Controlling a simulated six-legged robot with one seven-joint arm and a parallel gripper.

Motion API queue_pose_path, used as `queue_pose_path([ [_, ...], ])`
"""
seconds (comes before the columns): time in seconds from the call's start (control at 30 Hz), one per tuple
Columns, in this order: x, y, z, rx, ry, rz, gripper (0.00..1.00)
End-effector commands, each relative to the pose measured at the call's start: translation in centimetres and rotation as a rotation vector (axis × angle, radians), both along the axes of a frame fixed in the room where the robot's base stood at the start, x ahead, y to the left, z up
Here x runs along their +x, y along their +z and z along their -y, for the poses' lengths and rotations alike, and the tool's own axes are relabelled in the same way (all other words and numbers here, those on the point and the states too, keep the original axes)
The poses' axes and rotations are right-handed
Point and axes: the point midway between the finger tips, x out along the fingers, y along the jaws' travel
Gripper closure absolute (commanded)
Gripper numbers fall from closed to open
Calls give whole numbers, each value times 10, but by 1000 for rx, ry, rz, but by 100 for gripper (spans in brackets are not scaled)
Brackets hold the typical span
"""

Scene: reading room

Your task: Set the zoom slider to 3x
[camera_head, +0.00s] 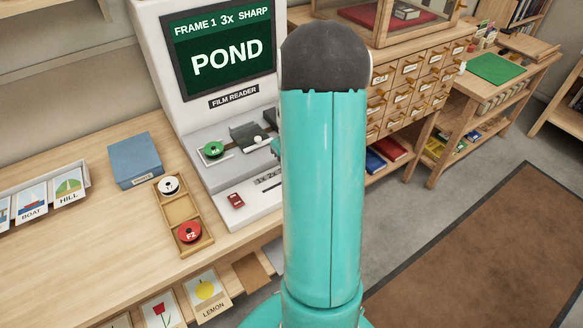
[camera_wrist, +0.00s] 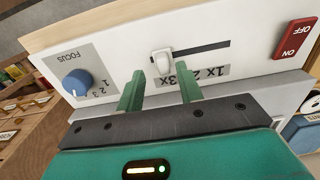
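The zoom slider's white knob (camera_wrist: 162,62) sits at the left end of its dark slot (camera_wrist: 205,49) in the wrist view, where the panel appears upside down. The printed zoom scale (camera_wrist: 203,74) is beside the slot; the knob is at its 3x end. The film reader's screen (camera_head: 224,47) reads "FRAME 1 3x SHARP" and "POND". My gripper (camera_wrist: 160,70) is open, its two green fingers apart on either side of the knob, with visible gaps. In the head view my arm hides the slider and most of the gripper.
A blue focus dial (camera_wrist: 78,82) and a red on/off switch (camera_wrist: 295,39) flank the slider; the switch also shows in the head view (camera_head: 235,200). A wooden tray (camera_head: 180,212) with reels and a blue box (camera_head: 134,160) are left.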

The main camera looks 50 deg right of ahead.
Motion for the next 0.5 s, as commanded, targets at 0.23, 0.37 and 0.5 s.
queue_pose_path([
  [0.23,1,57,1,-6,0,5,64],
  [0.37,1,84,1,-6,0,5,64],
  [0.5,1,104,1,-4,0,4,64],
])
